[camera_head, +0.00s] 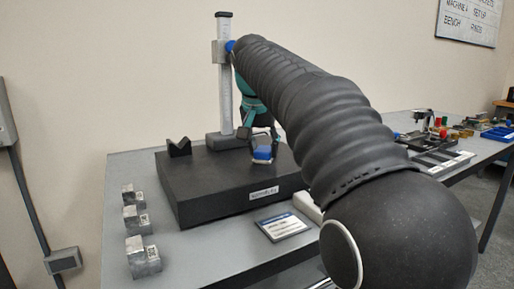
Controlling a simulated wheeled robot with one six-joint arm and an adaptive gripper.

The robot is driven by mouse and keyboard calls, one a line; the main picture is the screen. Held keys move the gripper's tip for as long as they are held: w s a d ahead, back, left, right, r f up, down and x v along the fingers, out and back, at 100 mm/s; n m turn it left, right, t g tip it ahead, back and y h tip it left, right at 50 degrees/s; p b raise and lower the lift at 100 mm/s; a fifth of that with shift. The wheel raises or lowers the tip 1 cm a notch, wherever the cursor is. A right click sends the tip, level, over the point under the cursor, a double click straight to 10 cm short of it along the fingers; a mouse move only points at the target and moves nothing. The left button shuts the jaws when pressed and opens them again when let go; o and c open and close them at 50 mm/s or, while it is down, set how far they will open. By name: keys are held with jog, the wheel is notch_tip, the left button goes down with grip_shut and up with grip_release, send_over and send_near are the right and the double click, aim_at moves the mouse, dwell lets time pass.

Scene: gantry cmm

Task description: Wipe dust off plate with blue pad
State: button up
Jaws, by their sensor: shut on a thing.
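The black plate (215,193) is a thick dark slab with a white label on its front face, lying on the grey table. My gripper (263,146) is over the back right part of the plate, partly hidden behind my large black arm. It is shut on a small blue pad (262,154), which is at or just above the plate's top. I cannot tell whether the pad touches the surface. No dust can be made out on the plate at this size.
A height stand (226,85) rises from the plate's back, close to my gripper. A black V-block (179,148) sits at the back left. Several metal blocks (142,256) line the table's left. A card (282,226) lies in front. Small tools and a blue tray (497,133) are at right.

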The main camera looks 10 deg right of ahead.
jog(key=shift+w+d, duration=0.3)
jog(key=shift+d, duration=0.6)
jog(key=shift+r, duration=0.15)
jog(key=shift+r, duration=2.9)
jog(key=shift+r, duration=1.5)
jog(key=shift+s+f, duration=0.1)
jog(key=shift+s, duration=0.05)
